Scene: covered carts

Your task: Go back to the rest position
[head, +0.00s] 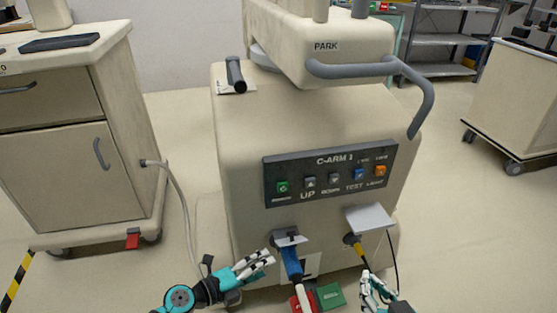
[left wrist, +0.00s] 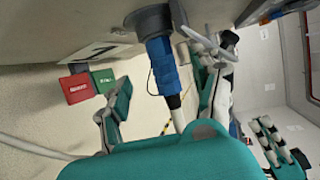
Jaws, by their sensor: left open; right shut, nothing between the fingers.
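My left gripper (head: 262,262), teal and white, is in the lower middle of the head view, left of the blue plug (head: 291,262). It is open and empty. In the left wrist view its fingers (left wrist: 160,105) stand apart, with the blue plug (left wrist: 163,68) beyond them; I cannot tell whether they touch it. The plug sits at a socket under a small grey flap on the C-arm cart (head: 235,155). My right gripper (head: 372,283) is shut and empty at the lower right, below the yellow plug. It also shows in the left wrist view (left wrist: 265,135).
A yellow plug (head: 358,248) with a black cable is under a white flap (head: 370,218). Red (head: 303,300) and green (head: 330,296) blocks lie low by the cart. A cabinet (head: 75,170) with a hose stands left. Another cart (head: 515,100) is at right.

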